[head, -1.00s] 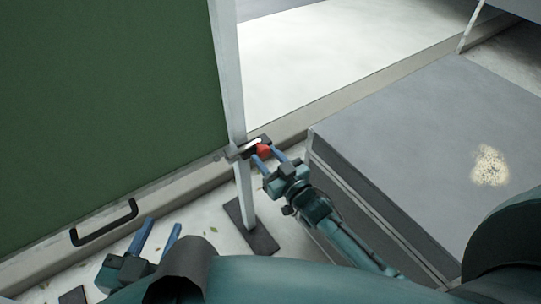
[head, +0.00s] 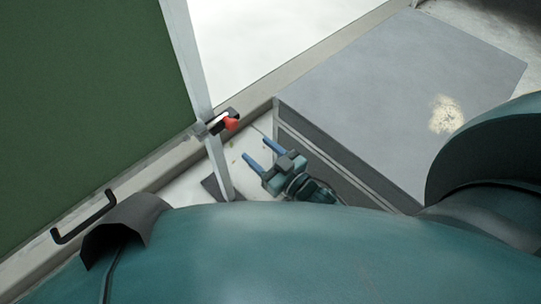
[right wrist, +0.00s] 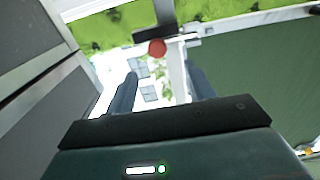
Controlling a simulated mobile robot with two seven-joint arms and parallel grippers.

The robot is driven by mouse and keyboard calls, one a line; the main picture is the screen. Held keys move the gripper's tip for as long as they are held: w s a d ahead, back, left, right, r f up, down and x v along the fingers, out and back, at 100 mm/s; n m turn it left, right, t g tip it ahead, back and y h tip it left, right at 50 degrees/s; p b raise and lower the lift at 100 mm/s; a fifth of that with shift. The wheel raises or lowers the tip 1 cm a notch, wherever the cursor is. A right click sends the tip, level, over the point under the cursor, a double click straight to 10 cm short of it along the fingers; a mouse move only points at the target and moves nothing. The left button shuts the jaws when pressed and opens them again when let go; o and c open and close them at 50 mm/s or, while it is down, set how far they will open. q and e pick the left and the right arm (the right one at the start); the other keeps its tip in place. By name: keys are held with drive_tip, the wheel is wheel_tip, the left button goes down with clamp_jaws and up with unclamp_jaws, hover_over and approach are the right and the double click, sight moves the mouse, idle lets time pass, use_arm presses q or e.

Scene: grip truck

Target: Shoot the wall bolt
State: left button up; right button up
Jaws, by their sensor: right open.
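The wall bolt (head: 217,123) is a small metal bar with a red knob (head: 231,124). It sits at the pale post (head: 193,75) on the right edge of the green panel (head: 90,90). In the right wrist view the red knob (right wrist: 157,48) shows beyond the fingertips, near the post. My right gripper (head: 257,153) is open and empty, below and to the right of the knob and apart from it. Its two fingers also show in the right wrist view (right wrist: 163,85). My left gripper is out of view.
A grey box-like unit (head: 390,90) stands to the right of my right gripper. A black handle (head: 84,217) is at the lower left of the green panel. A dark base plate lies at the post's foot. A bright opening is behind the post.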

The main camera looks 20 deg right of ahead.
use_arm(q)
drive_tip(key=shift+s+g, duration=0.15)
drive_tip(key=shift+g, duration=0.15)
use_arm(e)
drive_tip(key=v, duration=0.3)
drive_tip(key=shift+s+d, duration=0.1)
drive_tip(key=shift+s, duration=0.25)
